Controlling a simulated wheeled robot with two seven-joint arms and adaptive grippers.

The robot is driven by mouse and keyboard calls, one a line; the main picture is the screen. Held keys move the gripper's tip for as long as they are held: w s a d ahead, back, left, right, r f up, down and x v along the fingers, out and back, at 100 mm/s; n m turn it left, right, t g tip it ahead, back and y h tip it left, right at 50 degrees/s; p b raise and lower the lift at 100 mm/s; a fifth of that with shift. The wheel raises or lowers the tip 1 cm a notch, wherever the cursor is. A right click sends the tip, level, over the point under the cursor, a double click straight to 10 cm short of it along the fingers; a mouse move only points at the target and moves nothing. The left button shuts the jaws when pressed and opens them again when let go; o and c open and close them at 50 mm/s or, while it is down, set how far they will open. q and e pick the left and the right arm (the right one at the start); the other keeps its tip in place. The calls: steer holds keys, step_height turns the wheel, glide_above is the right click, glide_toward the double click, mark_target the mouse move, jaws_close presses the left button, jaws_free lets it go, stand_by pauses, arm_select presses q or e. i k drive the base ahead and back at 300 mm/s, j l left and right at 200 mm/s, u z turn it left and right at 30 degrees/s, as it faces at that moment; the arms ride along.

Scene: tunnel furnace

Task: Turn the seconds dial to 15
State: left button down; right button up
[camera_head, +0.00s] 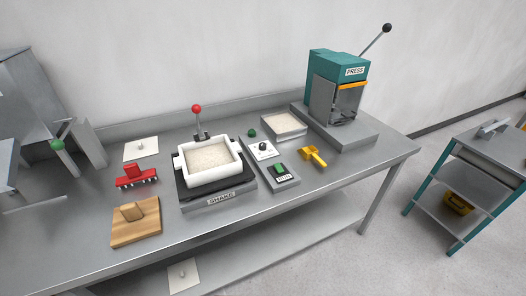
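A small white dial plate with a dark round knob, which looks like the seconds dial (263,147), sits on a grey control box near the middle of the steel table. Its markings and the knob's setting are too small to read. On the same box, nearer the front, is a green switch (280,168) with a small dark label below it. Neither of my grippers is in view, and nothing touches the dial.
A white tray of pale grains (210,179) stands on the shaker, left of the dial, with a red-knobbed lever behind. A teal press (340,68) stands at the back right.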

mark_target(262, 146)
steer(key=i+l+z, duration=0.1)
steer(key=z, duration=0.3)
steer(key=i+l+z, duration=0.1)
steer(key=l+z, duration=0.3)
steer(key=j, duration=0.1)
